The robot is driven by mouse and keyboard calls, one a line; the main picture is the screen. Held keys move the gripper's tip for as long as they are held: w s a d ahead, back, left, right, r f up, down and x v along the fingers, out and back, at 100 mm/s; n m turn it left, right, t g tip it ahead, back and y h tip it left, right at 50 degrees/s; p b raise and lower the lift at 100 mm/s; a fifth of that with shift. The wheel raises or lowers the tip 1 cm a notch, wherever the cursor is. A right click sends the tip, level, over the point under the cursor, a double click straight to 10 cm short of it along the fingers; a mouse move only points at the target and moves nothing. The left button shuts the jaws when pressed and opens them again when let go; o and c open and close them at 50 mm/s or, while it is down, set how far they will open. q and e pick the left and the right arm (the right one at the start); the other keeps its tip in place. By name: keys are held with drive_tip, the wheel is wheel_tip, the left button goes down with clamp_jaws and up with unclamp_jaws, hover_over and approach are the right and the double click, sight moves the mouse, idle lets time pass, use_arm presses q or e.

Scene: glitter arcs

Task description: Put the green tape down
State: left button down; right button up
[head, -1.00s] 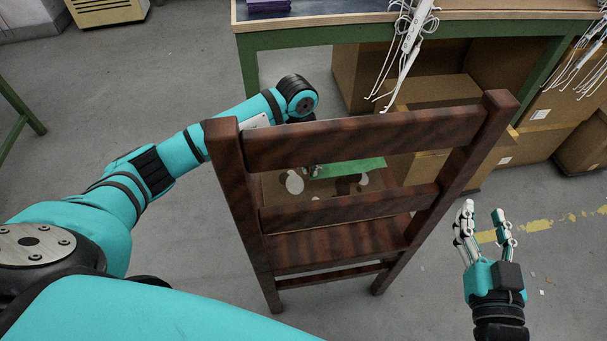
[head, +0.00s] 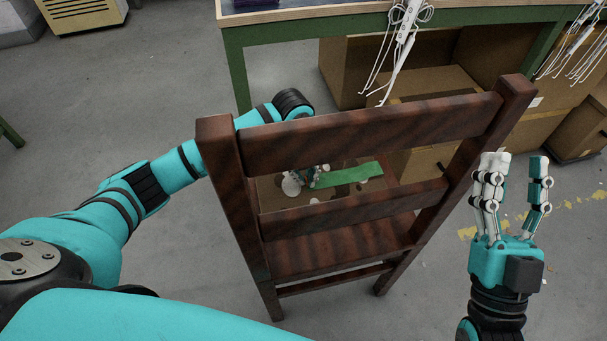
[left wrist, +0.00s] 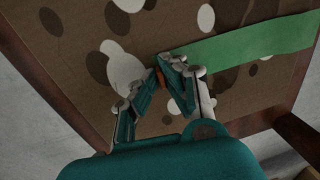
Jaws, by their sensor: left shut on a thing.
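The green tape (head: 350,175) is a flat strip seen through the gap in the chair back. It also shows in the left wrist view (left wrist: 250,42), stretching right from my fingertips over a brown spotted surface (left wrist: 60,70). My left gripper (head: 321,170) is shut on the tape's left end; its fingers also show in the left wrist view (left wrist: 166,68). Whether the tape touches the surface is hard to tell. My right gripper (head: 515,165) is open and empty, right of the chair.
A dark wooden chair (head: 365,140) stands in front of me; its slats partly hide my left forearm and the spotted surface. Behind it is a green-framed workbench (head: 235,65) with hanging white cables (head: 400,50) and cardboard boxes (head: 430,90) beneath. Open floor lies left.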

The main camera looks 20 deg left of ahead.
use_arm(q)
drive_tip(key=c, duration=1.9)
unclamp_jaws()
drive_tip(key=shift+f, duration=0.1)
drive_tip(key=shift+c, duration=0.2)
drive_tip(key=o, duration=0.5)
drive_tip(key=shift+c, duration=0.2)
